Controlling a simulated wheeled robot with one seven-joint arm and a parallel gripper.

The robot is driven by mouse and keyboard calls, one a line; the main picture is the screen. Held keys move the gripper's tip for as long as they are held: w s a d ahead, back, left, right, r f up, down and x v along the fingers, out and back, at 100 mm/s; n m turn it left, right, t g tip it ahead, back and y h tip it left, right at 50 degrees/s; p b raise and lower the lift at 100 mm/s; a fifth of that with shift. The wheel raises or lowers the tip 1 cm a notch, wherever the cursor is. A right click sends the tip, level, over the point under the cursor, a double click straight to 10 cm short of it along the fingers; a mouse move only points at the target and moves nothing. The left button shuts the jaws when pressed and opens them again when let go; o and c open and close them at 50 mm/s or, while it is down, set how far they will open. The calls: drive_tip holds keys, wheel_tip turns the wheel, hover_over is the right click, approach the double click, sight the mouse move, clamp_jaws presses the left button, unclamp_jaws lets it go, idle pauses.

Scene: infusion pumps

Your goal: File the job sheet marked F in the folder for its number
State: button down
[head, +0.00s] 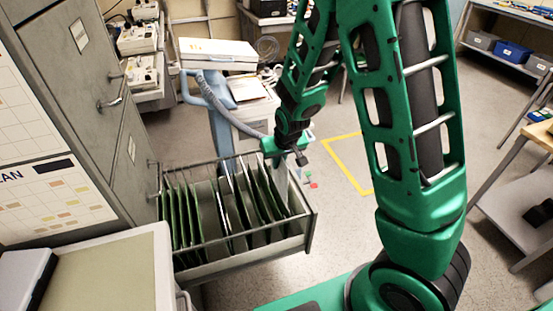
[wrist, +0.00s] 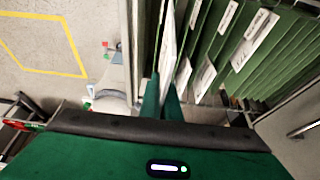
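My gripper (head: 284,152) points down over the right-hand end of the open file drawer (head: 309,222). It is closed on a thin pale sheet, which I take to be the job sheet (head: 281,178). The sheet hangs upright, its lower part down among the folders. The wrist view shows the fingers (wrist: 163,98) close together with the white sheet (wrist: 168,45) running up from between them. No mark on the sheet can be read. Green hanging folders (head: 248,200) with white labels (wrist: 256,38) stand beside it. The label numbers are too small to read.
The grey filing cabinet (head: 85,95) stands at the left, behind a pale worktop (head: 110,275). A blue-framed cart (head: 215,105) with a box on it stands behind the drawer.

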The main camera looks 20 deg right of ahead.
sight(282, 182)
drive_tip(key=shift+f, duration=7.55)
drive_tip(key=c, duration=2)
unclamp_jaws()
drive_tip(key=shift+r, duration=0.1)
drive_tip(key=shift+o, duration=0.4)
drive_tip(key=v, duration=1)
drive_tip(key=shift+s+r, duration=0.15)
drive_tip(key=shift+s, duration=0.05)
drive_tip(key=shift+r, duration=0.1)
